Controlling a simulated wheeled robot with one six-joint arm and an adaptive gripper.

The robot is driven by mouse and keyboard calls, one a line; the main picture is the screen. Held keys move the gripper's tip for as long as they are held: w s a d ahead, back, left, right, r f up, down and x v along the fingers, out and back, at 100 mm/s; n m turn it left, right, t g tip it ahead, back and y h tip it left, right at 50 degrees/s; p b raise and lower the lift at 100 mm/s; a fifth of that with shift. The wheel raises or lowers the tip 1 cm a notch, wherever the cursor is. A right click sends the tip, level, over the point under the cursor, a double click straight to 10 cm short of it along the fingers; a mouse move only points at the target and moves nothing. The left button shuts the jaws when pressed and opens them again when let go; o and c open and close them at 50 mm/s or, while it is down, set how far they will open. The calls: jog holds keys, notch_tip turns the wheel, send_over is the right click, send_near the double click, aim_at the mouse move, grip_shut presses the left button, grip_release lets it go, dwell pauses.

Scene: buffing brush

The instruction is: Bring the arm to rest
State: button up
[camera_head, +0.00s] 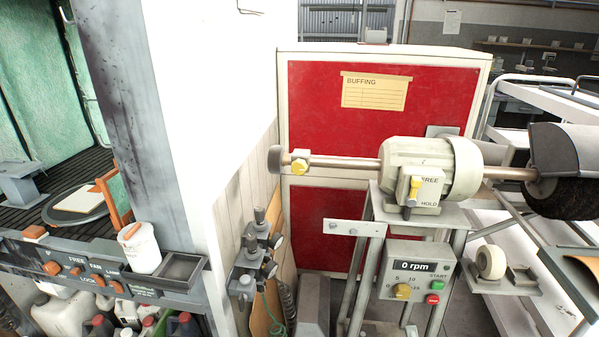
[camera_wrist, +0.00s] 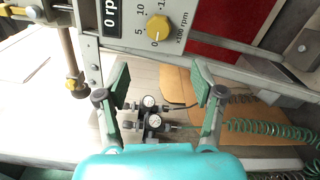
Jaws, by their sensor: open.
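My gripper (camera_wrist: 160,86) shows in the wrist view, with its two green-padded fingers spread wide and nothing between the pads. Behind the gap, at a distance, are two small gauges with fittings (camera_wrist: 152,112). The control box (camera_wrist: 152,28) with its yellow speed knob is above the fingers in that view, apart from them. My arm and gripper do not show in the head view. There the buffing motor (camera_head: 430,170) stands on its frame, with a dark brush (camera_head: 568,198) at the right end of its shaft. The control box (camera_head: 418,281) below reads 0 rpm.
A red cabinet (camera_head: 350,115) stands behind the motor. At left is a booth panel (camera_head: 95,270) with knobs, a white cup (camera_head: 141,247) and containers below. Gauges and valves (camera_head: 256,260) hang on the wall's side. Green coiled hoses (camera_wrist: 270,128) run at right in the wrist view.

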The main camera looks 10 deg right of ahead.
jog(key=s+a+f+m+y, duration=0.1)
jog(key=s+a+m, duration=0.2)
jog(key=s, duration=0.3)
jog(key=s+a+f+m+g+y, duration=0.1)
jog(key=s+a+m, duration=0.15)
jog(key=s, duration=0.35)
jog(key=s+a+f+m+y, duration=0.1)
jog(key=s+a+f+m, duration=0.2)
jog(key=s, duration=0.4)
jog(key=s+a+r+m+y, duration=0.1)
jog(key=s+a+r+m, duration=0.1)
jog(key=s, duration=0.6)
jog(key=s+a+r+m+g+y, duration=0.1)
jog(key=s+a+r+m, duration=0.1)
jog(key=s+r+m, duration=0.3)
jog(key=s+m, duration=0.2)
jog(key=s, duration=0.1)
jog(key=shift+a+r+g, duration=0.25)
jog(key=shift+r+g, duration=0.05)
jog(key=shift+s, duration=0.1)
